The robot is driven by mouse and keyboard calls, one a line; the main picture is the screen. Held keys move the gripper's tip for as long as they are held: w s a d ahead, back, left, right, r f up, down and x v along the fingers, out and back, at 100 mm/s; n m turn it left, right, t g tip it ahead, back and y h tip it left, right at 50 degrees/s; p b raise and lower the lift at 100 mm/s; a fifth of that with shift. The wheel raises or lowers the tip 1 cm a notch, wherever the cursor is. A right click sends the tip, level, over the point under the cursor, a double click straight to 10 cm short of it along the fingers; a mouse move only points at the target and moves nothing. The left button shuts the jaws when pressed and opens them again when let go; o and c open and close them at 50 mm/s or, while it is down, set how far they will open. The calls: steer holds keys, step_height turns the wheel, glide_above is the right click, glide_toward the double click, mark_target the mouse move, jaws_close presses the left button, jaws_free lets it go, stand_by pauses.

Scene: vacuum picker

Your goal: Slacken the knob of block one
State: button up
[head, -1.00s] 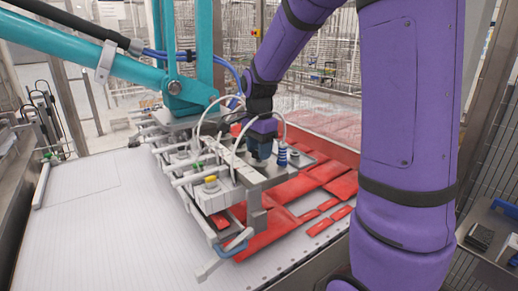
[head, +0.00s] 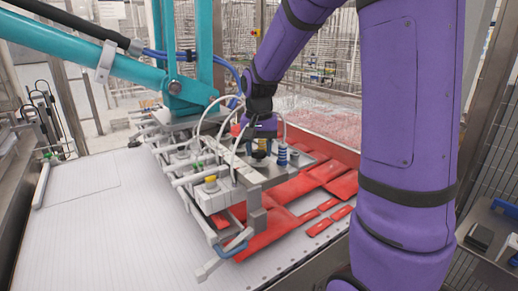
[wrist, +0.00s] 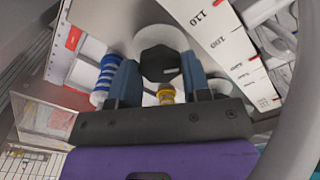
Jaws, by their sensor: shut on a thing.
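In the wrist view, a dark faceted knob (wrist: 160,63) sits on a round pale boss between the two blue-grey fingers of my gripper (wrist: 158,68). My gripper is shut on this knob. In the head view, my gripper (head: 261,140) reaches down onto the near right part of the vacuum picker frame (head: 245,178). The knob is not clear there, and I cannot read which block it belongs to. A white scale bar (wrist: 222,50) with printed numbers runs beside the knob.
A blue-and-white bellows (wrist: 107,78) and a yellow fitting (wrist: 166,94) stand close to my fingers. White hoses arch around my wrist. Red flat pieces (head: 315,183) lie under and right of the frame. A teal arm (head: 85,45) carries the picker. The white belt (head: 90,225) is clear at left.

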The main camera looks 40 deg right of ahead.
mark_target(259, 152)
steer(key=n, duration=1.3)
steer(key=shift+n, duration=0.3)
stand_by(0.4)
steer(key=o, duration=0.9)
step_height(259, 152, up, 11)
steer(key=shift+f, duration=0.1)
stand_by(0.3)
steer(key=s+a+m+t, duration=0.1)
steer(key=s+a+m, duration=0.1)
steer(key=s, duration=0.5)
steer(key=s+a+m+t, duration=0.2)
steer(key=s+a, duration=0.2)
steer(key=s, duration=0.4)
steer(key=s+a+m+t, duration=0.2)
steer(key=s+a, duration=0.1)
steer(key=s, duration=0.4)
steer(key=shift+s+r, duration=0.3)
steer(key=shift+s, duration=0.05)
